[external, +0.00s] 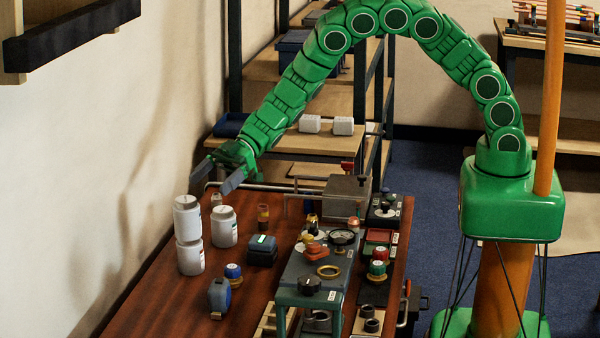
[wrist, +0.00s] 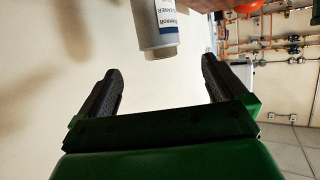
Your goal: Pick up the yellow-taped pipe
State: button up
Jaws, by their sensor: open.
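My gripper (external: 208,184) is open and empty above the far left part of the wooden workbench, near the wall and the white bottles. In the wrist view its two dark fingers (wrist: 160,68) are spread, with only pale wall between them. I cannot pick out a pipe with yellow tape in either view. Copper pipes (external: 556,12) lie on a rack at the far top right, too small to tell their tape. The wrist view shows copper pipework (wrist: 275,46) on the wall at the right, far from the fingers.
White bottles (external: 188,218) stand on the bench (external: 160,300) by the wall; one also shows in the wrist view (wrist: 156,28), beyond the fingers. A grey box (external: 347,195), gauges and valve parts crowd the bench's right side. Its front left is clear.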

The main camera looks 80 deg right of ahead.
jog(key=shift+c, duration=0.4)
jog(key=c, duration=0.7)
jog(key=n+g+y, duration=0.1)
jog(key=n+g, duration=0.1)
send_near(263, 206)
jog(key=shift+w+a+f, duration=0.2)
jog(key=shift+a+f, duration=0.7)
jog(key=shift+a, duration=0.05)
jog(key=shift+x, duration=3.85)
